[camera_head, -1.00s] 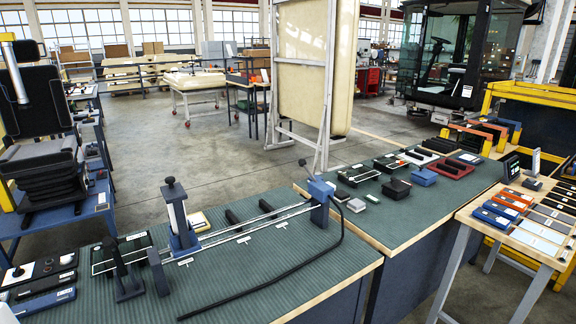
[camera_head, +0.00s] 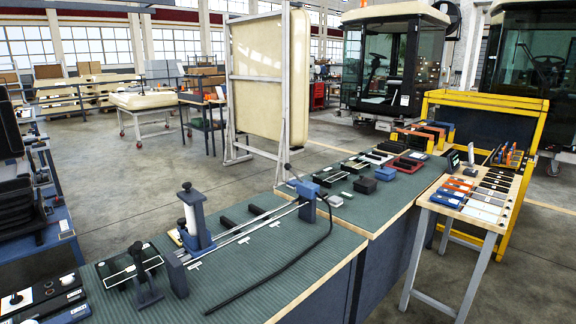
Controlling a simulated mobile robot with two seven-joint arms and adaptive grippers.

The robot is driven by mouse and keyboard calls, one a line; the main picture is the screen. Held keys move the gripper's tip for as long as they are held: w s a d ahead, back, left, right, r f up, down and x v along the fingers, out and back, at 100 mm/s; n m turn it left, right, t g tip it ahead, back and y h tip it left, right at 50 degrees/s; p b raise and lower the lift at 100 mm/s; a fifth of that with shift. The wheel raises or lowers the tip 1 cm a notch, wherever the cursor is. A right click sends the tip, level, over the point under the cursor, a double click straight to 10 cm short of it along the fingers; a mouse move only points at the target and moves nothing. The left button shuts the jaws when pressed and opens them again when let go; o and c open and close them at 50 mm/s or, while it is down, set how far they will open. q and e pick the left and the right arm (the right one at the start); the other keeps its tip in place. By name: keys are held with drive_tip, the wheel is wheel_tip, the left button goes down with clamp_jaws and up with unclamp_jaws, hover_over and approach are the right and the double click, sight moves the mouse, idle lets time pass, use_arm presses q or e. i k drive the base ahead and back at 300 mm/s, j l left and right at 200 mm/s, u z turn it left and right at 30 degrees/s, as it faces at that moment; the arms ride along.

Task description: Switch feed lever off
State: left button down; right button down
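A rail fixture lies along the green-topped bench (camera_head: 240,285). A black upright lever on a dark base (camera_head: 145,278) stands at the near left. No label is readable, so I cannot tell which of these is the feed lever or how it is set. Neither of my grippers is in view.
A black cable (camera_head: 290,265) runs along the bench. A side table (camera_head: 425,207) with several coloured boxes stands at right, before a yellow frame (camera_head: 432,110). A tall cream panel (camera_head: 258,75) stands behind. Open floor (camera_head: 130,180) lies beyond the bench.

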sight(287, 167)
drive_tip(key=u, duration=0.15)
drive_tip(key=i+l+u, duration=0.1)
drive_tip(key=l+u, duration=0.15)
drive_tip(key=u, duration=0.25)
drive_tip(key=l+u, duration=0.25)
drive_tip(key=u, duration=0.2)
drive_tip(key=l+u, duration=0.45)
drive_tip(key=l, duration=0.55)
drive_tip(key=l+u, duration=0.1)
drive_tip(key=l, duration=0.4)
drive_tip(key=k+l, duration=0.1)
drive_tip(key=l, duration=0.4)
drive_tip(key=k+l+u, duration=0.15)
drive_tip(key=l, duration=0.8)
drive_tip(key=k+l, duration=0.1)
drive_tip(key=l, duration=0.4)
drive_tip(key=k+l, duration=0.1)
drive_tip(key=l, duration=0.85)
drive_tip(key=k+l, duration=0.15)
drive_tip(key=l, duration=0.3)
drive_tip(key=u, duration=0.05)
